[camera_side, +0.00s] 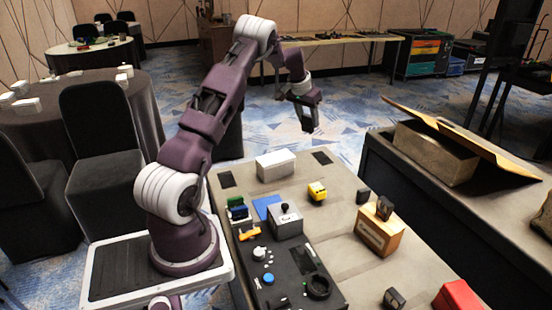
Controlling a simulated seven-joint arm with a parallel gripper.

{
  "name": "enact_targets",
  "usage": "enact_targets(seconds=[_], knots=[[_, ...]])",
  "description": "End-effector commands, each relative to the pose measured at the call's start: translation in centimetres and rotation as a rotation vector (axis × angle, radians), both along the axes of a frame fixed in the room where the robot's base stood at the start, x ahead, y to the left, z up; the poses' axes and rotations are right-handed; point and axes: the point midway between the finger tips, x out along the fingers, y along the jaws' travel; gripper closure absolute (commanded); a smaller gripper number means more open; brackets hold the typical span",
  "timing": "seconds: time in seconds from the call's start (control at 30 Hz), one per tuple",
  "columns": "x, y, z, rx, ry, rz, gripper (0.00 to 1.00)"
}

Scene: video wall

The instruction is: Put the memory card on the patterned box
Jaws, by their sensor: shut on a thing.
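My gripper (309,124) hangs high above the far part of the table, its fingers pointing down. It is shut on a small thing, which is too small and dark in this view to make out. No memory card can be clearly told apart. No box shows a clear pattern. A wood-coloured box (372,236) with a pale label stands at the right of the table, with a dark upright item (386,208) on top. A plain white box (276,164) sits at the far left of the table, below my gripper in the picture.
A red box (458,296) and small dark blocks (363,196) lie right. An open carton (436,150) stands beyond.

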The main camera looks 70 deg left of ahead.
Motion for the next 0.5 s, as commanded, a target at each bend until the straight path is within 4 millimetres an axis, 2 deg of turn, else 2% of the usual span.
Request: enact_targets(seconds=[0.03, 0.1, 0.2, 0.43, 0.5], knots=[[-1.4, 1.8, 0.2, 0.000, 0.000, 0.049, 0.96], [-3.0, 4.0, 0.4, 0.001, 0.000, 0.111, 0.96], [-5.0, 6.2, 0.7, 0.000, 0.001, 0.177, 0.96], [-8.3, 9.5, 1.2, 0.000, -0.001, 0.279, 0.96], [-8.4, 9.5, 0.0, -0.005, 0.002, 0.281, 0.96]])
